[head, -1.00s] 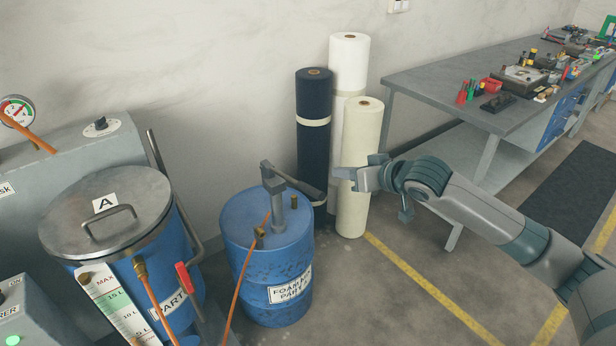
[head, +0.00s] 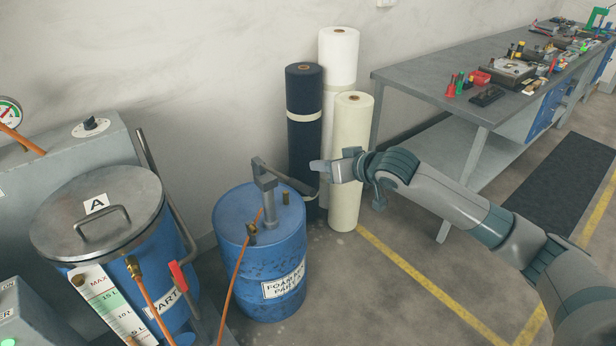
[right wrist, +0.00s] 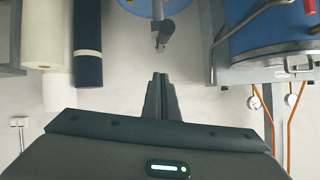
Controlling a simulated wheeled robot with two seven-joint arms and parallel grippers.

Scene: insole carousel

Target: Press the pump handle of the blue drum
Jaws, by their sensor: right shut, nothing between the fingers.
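The blue drum (head: 255,290), labelled FOAM, stands on the floor left of centre. Its grey pump (head: 268,195) rises from the lid, and the pump handle (head: 292,180) slopes down to the right. My right gripper (head: 316,166) is shut and empty, just above and beside the handle's outer end; I cannot tell whether they touch. In the right wrist view the shut fingers (right wrist: 160,80) point toward the handle's end (right wrist: 161,42), with a small gap in the picture. The drum's top (right wrist: 130,4) shows at the upper edge. My left gripper is not in view.
Dark (head: 304,135), white (head: 338,60) and cream (head: 352,165) rolls stand close behind my right gripper. A tank marked A (head: 60,215) stands left of the drum. An orange hose (head: 232,295) runs down the drum's front. A cluttered workbench (head: 430,80) is at right.

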